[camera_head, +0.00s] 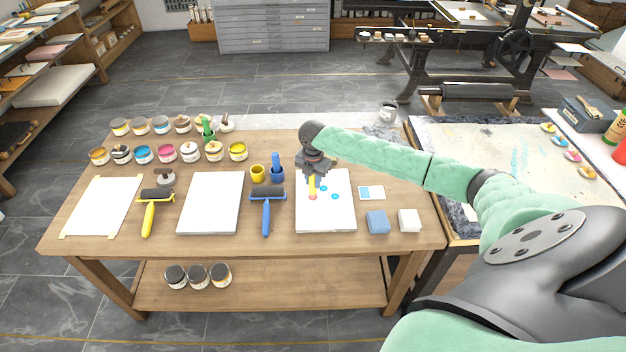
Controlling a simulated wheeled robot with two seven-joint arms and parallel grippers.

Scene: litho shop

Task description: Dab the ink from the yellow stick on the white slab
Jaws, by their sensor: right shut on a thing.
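My right gripper (314,172) reaches in from the right and is shut on the yellow stick (312,186), which it holds upright over the white slab (325,216). The lower end of the stick is reddish and is at or just above the left part of the slab; I cannot tell whether it touches. Blue spots (335,196) show on the slab to the right of the stick. The gripper and arm hide the slab's far edge. My left gripper is not in view.
A small card (371,193), a blue block (377,222) and a white block (410,220) lie right. Ink jars (190,151) line the back left.

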